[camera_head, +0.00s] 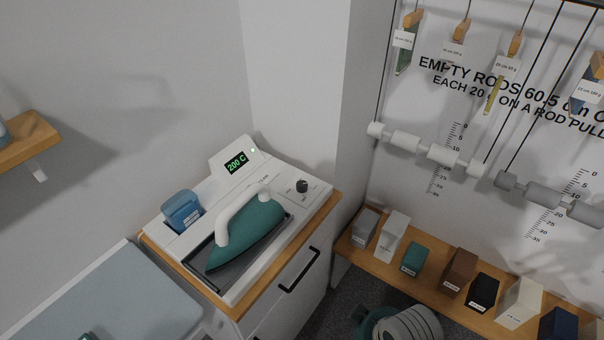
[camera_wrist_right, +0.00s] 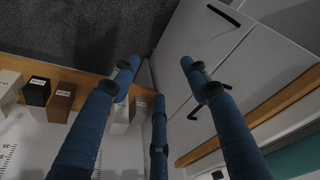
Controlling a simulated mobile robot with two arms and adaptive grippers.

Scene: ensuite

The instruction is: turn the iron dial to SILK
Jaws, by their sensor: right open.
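The iron dial (camera_head: 302,186) is a small black knob on the white top of the ironing station (camera_head: 262,163), at its right end. Faint lettering surrounds it, too small to read, so I cannot tell its setting. The teal iron (camera_head: 250,240) with a white handle rests in a dark tray left of the dial. My left gripper is not seen.
A blue tank (camera_head: 182,210) stands on the station's left. The white cabinet below has a black handle (camera_head: 299,270). A wooden shelf (camera_head: 385,262) with several labelled blocks is at right, under hanging rods (camera_head: 428,147). A grey padded board (camera_head: 110,300) lies at lower left.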

